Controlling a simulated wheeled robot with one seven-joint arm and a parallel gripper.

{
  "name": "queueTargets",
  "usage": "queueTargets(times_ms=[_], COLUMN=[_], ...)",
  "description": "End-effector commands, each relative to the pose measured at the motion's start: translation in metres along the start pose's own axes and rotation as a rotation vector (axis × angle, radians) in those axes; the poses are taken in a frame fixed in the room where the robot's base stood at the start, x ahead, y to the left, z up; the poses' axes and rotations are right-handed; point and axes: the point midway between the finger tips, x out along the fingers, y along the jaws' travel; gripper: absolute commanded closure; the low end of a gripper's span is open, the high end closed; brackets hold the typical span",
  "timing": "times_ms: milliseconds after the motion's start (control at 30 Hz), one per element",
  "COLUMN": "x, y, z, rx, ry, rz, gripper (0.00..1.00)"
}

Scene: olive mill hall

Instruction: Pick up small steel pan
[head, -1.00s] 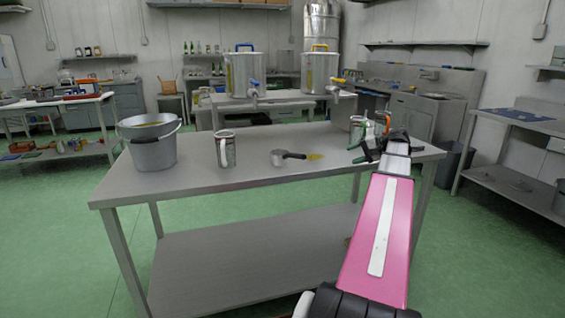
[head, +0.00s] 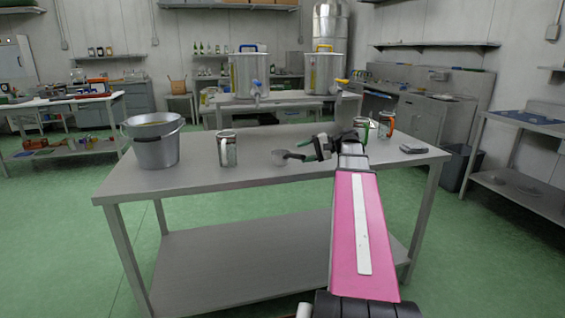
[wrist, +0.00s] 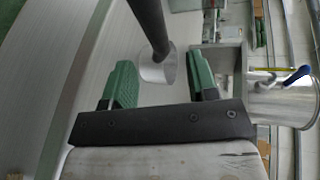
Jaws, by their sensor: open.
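The small steel pan (head: 279,157) sits on the steel table, with its dark handle (head: 296,156) pointing right. My gripper (head: 312,150) is open and empty, just right of the pan at the handle's end; in the head view it hides part of the table behind. In the wrist view the steel pan (wrist: 158,70) shows between the two green fingers, beyond their tips, with its dark handle (wrist: 148,22) running up out of the picture. I cannot tell whether a finger touches the handle.
On the steel table (head: 200,184), a grey bucket (head: 157,152) and a steel mug (head: 227,150) stand left of the pan. Cups (head: 386,126) stand behind and right of my arm. A dark flat item (head: 413,149) lies near the right end. The front strip is clear.

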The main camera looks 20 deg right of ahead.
Motion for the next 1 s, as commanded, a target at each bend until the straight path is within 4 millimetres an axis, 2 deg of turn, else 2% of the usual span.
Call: queueTargets(times_ms=[167, 500, 733, 767, 900, 933, 1000], x=[0.01, 0.053, 0.055, 0.055, 0.055, 0.055, 0.055], y=[0.0, 0.001, 0.001, 0.0, 0.0, 0.0, 0.0], z=[0.001, 0.002, 0.002, 0.001, 0.002, 0.002, 0.002], rx=[0.0, 0.0, 0.0, 0.0, 0.0, 0.0, 0.0], ry=[0.001, 0.0, 0.002, 0.002, 0.002, 0.002, 0.002], rz=[0.0, 0.0, 0.0, 0.0, 0.0, 0.0, 0.0], gripper=[0.47, 0.47, 0.47, 0.5, 0.95, 1.0, 1.0])
